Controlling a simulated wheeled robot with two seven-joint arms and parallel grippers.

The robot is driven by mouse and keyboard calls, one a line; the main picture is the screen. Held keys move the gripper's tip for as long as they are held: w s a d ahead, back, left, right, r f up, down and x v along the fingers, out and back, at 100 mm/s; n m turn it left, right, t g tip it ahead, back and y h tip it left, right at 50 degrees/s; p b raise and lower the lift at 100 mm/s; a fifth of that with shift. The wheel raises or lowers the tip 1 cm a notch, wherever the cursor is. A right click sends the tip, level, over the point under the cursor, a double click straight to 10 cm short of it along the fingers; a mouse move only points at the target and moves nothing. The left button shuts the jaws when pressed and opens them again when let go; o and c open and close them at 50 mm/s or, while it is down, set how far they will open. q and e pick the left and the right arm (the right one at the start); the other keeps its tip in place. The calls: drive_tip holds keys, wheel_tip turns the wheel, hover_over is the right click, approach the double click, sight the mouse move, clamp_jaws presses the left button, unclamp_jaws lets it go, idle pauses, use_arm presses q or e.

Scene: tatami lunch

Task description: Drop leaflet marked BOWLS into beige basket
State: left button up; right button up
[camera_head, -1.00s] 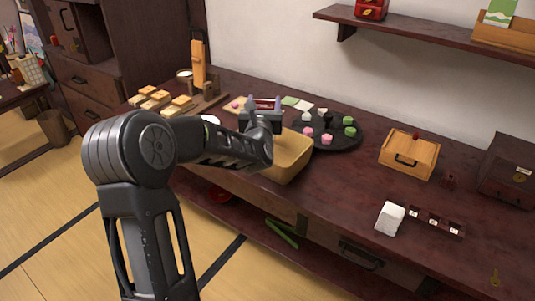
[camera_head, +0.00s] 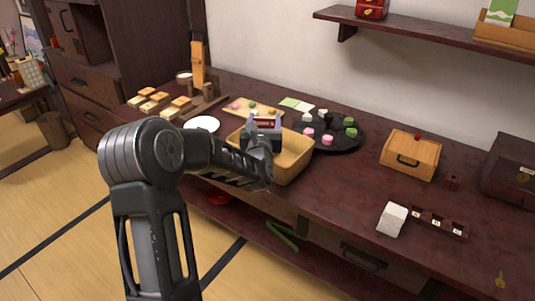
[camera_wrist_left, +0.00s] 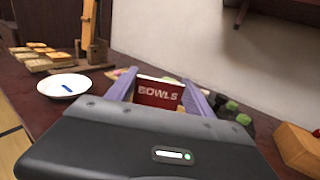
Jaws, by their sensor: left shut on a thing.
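The leaflet marked BOWLS is a dark red card with white lettering, upright between the fingers in the left wrist view (camera_wrist_left: 160,94). My left gripper (camera_head: 263,124) is shut on it and holds it over the beige basket (camera_head: 296,163). The leaflet's edge also shows between the fingers in the head view (camera_head: 265,121). The basket stands at the front edge of the dark counter and is partly hidden behind my left arm. My right gripper is in neither view.
A white plate (camera_head: 203,124) lies left of the basket. A black round tray (camera_head: 345,144) with pink, green and white sweets is at its right. A wooden box with a handle (camera_head: 409,156) and a white stack (camera_head: 392,219) stand farther right. A wall shelf (camera_head: 420,33) hangs above.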

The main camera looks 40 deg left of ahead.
use_arm(q)
drive_tip(key=o, duration=1.8)
drive_tip(key=b+v, duration=0.1)
drive_tip(key=v, duration=0.7)
drive_tip(key=shift+w, duration=0.1)
